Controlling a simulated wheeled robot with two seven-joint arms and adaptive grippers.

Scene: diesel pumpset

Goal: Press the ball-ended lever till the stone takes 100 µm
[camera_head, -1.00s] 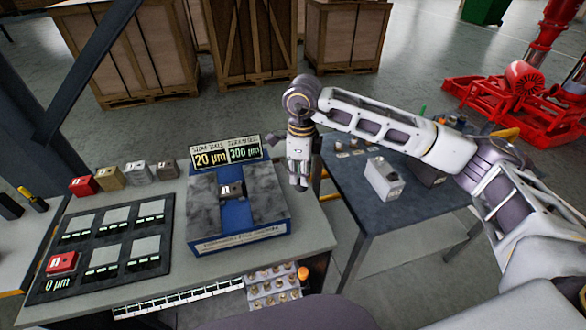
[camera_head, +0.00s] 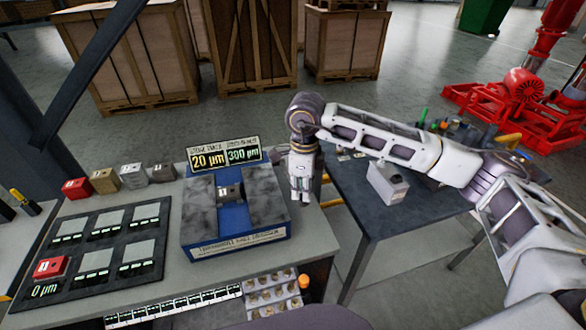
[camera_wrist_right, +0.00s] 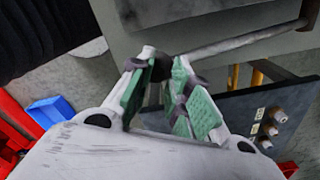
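The stone machine (camera_head: 238,240) has a blue base and mottled grey blocks, with a small dark grey piece (camera_head: 230,193) between them. Its display (camera_head: 224,156) reads 20 µm on the left and 300 µm on the right. My right gripper (camera_head: 300,197) points down just right of the machine. In the right wrist view its green-padded fingers (camera_wrist_right: 165,70) stand apart. A dark ball (camera_wrist_right: 162,66) on a grey lever rod (camera_wrist_right: 235,40) shows at the fingertips; contact is unclear. The lever is hidden in the head view. My left gripper is not in view.
A black pad board (camera_head: 100,240) carries a red block (camera_head: 50,267) by a 0 µm label. Several blocks (camera_head: 133,176) line the bench's back. A dark side table (camera_head: 390,215) with a grey box (camera_head: 387,183) stands right. Brass parts (camera_head: 272,296) sit below the bench front.

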